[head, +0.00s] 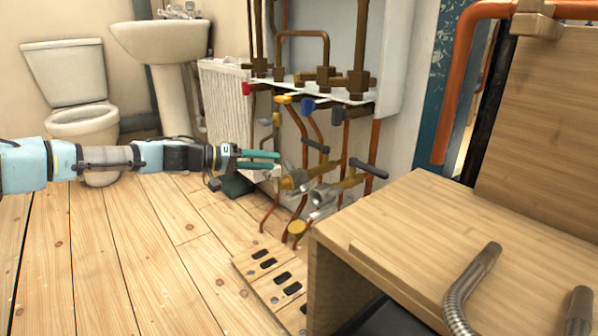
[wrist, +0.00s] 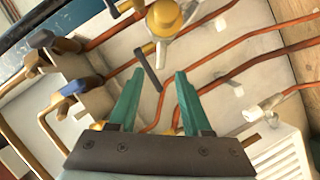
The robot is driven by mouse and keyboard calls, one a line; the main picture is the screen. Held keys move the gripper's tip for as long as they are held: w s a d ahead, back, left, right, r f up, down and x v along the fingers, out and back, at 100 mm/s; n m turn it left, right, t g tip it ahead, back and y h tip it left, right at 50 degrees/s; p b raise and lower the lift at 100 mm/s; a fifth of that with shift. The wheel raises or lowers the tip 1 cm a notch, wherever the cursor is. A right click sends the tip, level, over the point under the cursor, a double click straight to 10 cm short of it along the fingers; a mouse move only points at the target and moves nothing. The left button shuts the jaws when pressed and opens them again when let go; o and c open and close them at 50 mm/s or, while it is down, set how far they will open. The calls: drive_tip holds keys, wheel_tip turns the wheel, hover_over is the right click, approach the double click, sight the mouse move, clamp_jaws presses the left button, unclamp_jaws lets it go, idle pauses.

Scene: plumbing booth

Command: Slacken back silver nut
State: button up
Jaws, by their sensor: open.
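My gripper (head: 279,162) reaches in from the left in the head view, with its two green fingers apart and empty. Just right of the fingertips are two brass valves with dark lever handles. The back valve (head: 296,181) is nearest the fingers. A silver fitting (head: 322,196) shows on the front valve. A separate silver nut on the back valve is too small to make out clearly. In the wrist view the open fingers (wrist: 160,74) point toward a round brass fitting (wrist: 165,17), with a dark lever (wrist: 148,66) between and beyond the tips. Nothing is between the jaws.
Copper pipes (head: 300,128) and coloured valve handles (head: 308,105) crowd the area above and behind the valves. A wooden bench (head: 430,215) with flexible hoses (head: 468,285) stands at the right. A white radiator (head: 225,105) is behind my gripper. The wooden floor at left is clear.

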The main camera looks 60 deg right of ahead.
sight(291, 163)
drive_tip(key=b+x, duration=0.3)
drive_tip(key=x, duration=0.5)
drive_tip(key=shift+s+d+f, duration=0.1)
drive_tip(key=shift+s+d, duration=0.05)
drive_tip(key=shift+d, duration=0.05)
drive_tip(key=shift+s+d, duration=0.3)
drive_tip(key=shift+d, duration=0.1)
clamp_jaws()
